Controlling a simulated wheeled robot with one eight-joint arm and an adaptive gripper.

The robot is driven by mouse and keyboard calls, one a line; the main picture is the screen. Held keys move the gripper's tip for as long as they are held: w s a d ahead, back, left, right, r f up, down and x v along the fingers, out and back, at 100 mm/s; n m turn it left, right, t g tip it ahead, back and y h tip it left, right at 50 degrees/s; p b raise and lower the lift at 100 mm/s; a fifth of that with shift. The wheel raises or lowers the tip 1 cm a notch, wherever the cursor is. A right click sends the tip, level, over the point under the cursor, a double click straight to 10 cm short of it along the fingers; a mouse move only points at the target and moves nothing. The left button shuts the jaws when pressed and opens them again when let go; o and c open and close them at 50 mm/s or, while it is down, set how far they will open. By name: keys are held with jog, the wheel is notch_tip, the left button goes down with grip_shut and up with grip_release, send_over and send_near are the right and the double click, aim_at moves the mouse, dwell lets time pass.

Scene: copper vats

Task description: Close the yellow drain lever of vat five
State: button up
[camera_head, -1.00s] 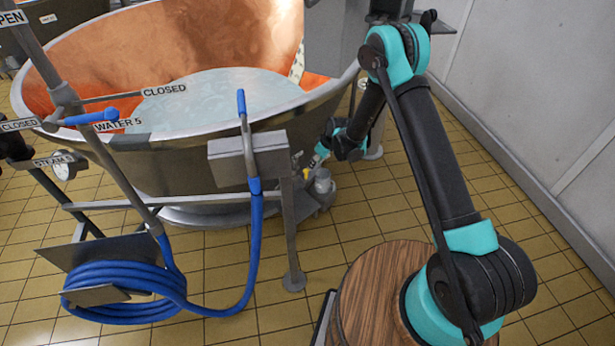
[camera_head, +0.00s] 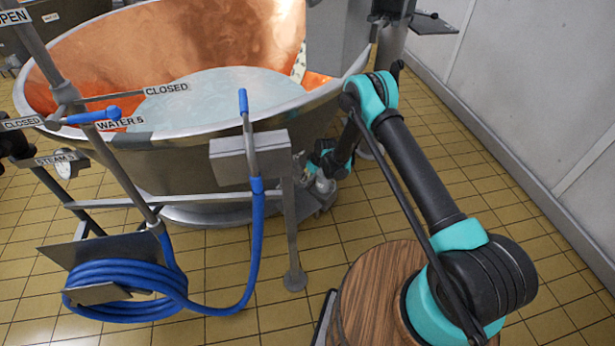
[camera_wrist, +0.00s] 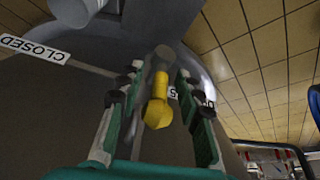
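The yellow drain lever (camera_wrist: 158,104) shows in the wrist view, with a rounded yellow end on a grey shaft. My gripper (camera_wrist: 157,85) is open, with one finger to the left of the lever and one to the right. There are gaps between the lever and both fingers. In the head view my gripper (camera_head: 301,165) is low beside the copper vat (camera_head: 190,165), partly behind the grey box on the post, and the lever cannot be made out there. A CLOSED label (camera_wrist: 35,49) is left of the lever, and another label (camera_wrist: 200,95) is partly hidden behind the right finger.
A grey box (camera_head: 248,158) on a post (camera_head: 291,235) stands in front of the vat, with a blue hose (camera_head: 257,230) hanging from it. A coiled blue hose (camera_head: 125,290) is at lower left. A wall (camera_head: 540,90) is at right, with open tiled floor before it.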

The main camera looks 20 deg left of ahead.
jog(key=shift+c, duration=0.3)
grip_shut()
